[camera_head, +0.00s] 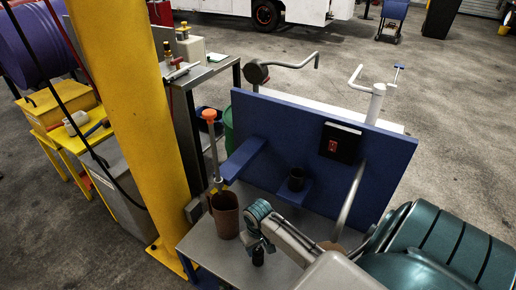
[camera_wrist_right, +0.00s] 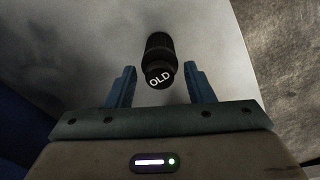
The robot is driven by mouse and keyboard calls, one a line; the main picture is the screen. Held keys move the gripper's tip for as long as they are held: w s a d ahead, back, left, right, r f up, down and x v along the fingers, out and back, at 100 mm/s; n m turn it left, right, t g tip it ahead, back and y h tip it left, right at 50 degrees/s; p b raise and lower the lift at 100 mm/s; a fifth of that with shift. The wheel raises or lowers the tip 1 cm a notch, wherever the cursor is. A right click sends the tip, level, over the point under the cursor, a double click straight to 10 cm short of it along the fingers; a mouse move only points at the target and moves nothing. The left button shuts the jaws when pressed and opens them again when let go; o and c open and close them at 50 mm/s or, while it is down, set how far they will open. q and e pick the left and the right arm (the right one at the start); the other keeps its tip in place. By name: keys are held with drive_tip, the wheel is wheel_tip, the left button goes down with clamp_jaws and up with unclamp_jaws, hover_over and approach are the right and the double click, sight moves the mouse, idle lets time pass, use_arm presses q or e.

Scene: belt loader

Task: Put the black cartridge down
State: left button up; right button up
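The black cartridge (camera_wrist_right: 159,60), marked "OLD" on its end, shows in the right wrist view between and just beyond the two blue fingers. Clear gaps show on both sides of it. My right gripper (camera_wrist_right: 160,88) is open and holds nothing. In the head view the right gripper (camera_head: 257,232) is low over the grey table at its front. The dark cartridge (camera_head: 258,257) shows just under it, apparently standing on the table top. My left gripper is not in view.
A brown cup (camera_head: 226,214) stands left of the gripper. Behind is a blue panel (camera_head: 290,130) with a black box (camera_head: 341,143) bearing a red switch. A blue bracket (camera_head: 293,192) on it carries a black round socket (camera_head: 296,180). A yellow post (camera_head: 130,110) rises at left.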

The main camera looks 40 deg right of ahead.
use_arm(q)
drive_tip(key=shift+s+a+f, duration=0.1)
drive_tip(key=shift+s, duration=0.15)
use_arm(e)
wheel_tip(320, 180, up, 12)
idle(0.4)
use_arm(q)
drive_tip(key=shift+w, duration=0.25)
use_arm(e)
drive_tip(key=shift+r, duration=0.1)
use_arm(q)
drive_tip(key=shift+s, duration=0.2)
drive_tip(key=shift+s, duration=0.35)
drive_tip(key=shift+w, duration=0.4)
